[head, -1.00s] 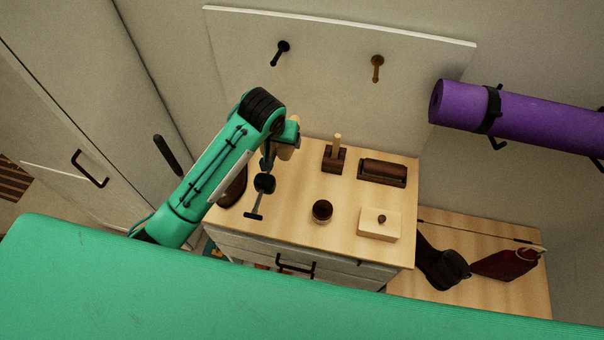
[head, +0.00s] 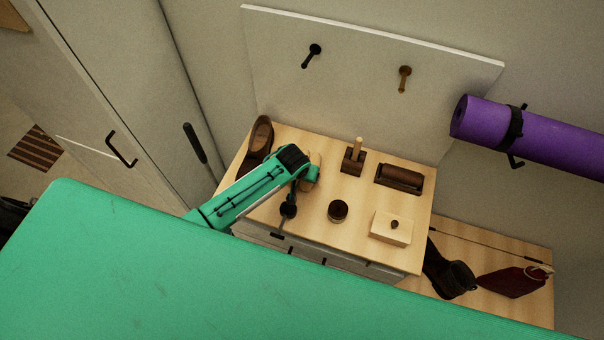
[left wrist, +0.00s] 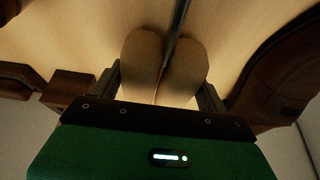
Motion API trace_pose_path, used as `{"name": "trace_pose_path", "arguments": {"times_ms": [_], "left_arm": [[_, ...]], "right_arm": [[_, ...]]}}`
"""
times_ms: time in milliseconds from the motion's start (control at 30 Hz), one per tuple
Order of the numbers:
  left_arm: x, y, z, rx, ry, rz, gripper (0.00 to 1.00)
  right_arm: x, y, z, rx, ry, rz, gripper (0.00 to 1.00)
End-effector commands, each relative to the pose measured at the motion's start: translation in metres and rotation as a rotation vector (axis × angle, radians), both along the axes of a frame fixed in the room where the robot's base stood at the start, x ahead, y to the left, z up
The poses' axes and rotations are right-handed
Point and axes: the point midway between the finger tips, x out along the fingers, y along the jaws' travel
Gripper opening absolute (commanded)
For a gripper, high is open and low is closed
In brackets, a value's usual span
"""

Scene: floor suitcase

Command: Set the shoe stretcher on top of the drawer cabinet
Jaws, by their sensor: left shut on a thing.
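The shoe stretcher has two pale wooden toe halves (left wrist: 163,62) with a dark metal rod between them, seen in the left wrist view. In the head view its black ball (head: 288,209) and T-shaped handle point toward the cabinet's front edge. My left gripper (head: 312,172) is shut on the stretcher's wooden part, with one finger on each side in the left wrist view (left wrist: 160,88). The stretcher is over the left part of the drawer cabinet's wooden top (head: 352,240). I cannot tell whether it touches the top. My right gripper is not in view.
The top also holds a brown shoe (head: 261,136), a block with a peg (head: 353,161), a dark brush (head: 399,178), a round jar (head: 338,211) and a pale lidded box (head: 391,227). A purple mat (head: 550,135) hangs at right above a low bench (head: 510,305).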

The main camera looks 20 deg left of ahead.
Motion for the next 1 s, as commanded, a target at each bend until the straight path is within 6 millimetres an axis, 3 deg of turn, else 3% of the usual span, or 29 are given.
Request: {"name": "trace_pose_path", "arguments": {"times_ms": [467, 500, 600, 1000], "left_arm": [[0.001, 0.000, -0.013, 0.000, -0.003, 0.000, 0.37], [0.000, 0.000, -0.014, 0.001, -0.001, 0.000, 0.81], [0.000, 0.000, -0.014, 0.001, -0.001, 0.000, 0.99], [-0.001, 0.000, -0.008, -0.001, -0.002, 0.000, 0.99]], "right_arm": [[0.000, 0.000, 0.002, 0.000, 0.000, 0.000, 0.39], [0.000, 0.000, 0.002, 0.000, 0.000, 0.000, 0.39], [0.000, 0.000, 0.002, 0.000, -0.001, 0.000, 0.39], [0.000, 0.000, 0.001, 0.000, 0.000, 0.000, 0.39]]}}
